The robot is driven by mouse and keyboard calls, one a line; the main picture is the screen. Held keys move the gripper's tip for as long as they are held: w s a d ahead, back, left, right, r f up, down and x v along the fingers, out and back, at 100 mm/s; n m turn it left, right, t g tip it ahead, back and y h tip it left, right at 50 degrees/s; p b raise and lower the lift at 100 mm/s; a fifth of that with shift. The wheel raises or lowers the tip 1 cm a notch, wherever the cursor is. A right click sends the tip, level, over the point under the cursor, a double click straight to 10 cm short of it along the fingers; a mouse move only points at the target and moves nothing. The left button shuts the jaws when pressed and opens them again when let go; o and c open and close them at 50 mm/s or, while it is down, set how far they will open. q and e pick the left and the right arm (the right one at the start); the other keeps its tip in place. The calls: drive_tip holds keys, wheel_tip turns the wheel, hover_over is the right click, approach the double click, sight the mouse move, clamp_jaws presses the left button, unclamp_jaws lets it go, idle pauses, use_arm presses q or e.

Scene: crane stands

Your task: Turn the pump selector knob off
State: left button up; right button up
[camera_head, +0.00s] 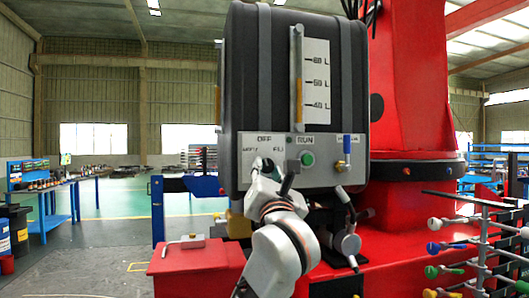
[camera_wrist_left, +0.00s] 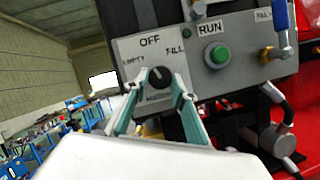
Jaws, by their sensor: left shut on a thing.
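The pump selector knob (camera_wrist_left: 160,77) is black and round with a pale pointer mark. It sits on a light grey panel (camera_wrist_left: 140,48) between the labels EMPTY on the left and FILL on the right, with OFF above. The mark appears to point up, slightly left, near OFF; its exact angle is hard to tell. My left gripper (camera_wrist_left: 156,90) is shut on the knob, one finger on each side. In the head view my left gripper (camera_head: 267,176) covers most of the knob. My right gripper is not in view.
A green RUN button (camera_head: 307,158) and a blue-handled valve (camera_head: 347,147) are right of the knob. The black tank (camera_head: 270,70) rises above the panel. A red crane column (camera_head: 412,80) stands behind. A rack with coloured handles (camera_head: 480,245) is at lower right.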

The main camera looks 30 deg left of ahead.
use_arm(q)
drive_tip(key=m+p, duration=0.1)
drive_tip(key=p, duration=0.1)
drive_tip(key=m+h+p, duration=0.1)
drive_tip(key=m+p, duration=0.1)
drive_tip(key=shift+r+t+h, duration=0.15)
drive_tip(key=shift+t+h, duration=0.15)
drive_tip(key=shift+s+a+m, duration=0.1)
drive_tip(key=shift+m, duration=0.4)
drive_tip(key=shift+m+p, duration=0.4)
drive_tip(key=shift+p, duration=0.2)
drive_tip(key=shift+h, duration=0.3)
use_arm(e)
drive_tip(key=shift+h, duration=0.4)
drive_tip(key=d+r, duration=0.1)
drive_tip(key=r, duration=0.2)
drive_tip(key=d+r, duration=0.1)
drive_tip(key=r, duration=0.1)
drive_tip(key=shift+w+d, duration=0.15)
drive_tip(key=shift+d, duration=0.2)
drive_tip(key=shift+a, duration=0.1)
use_arm(q)
drive_tip(key=o, duration=1.1)
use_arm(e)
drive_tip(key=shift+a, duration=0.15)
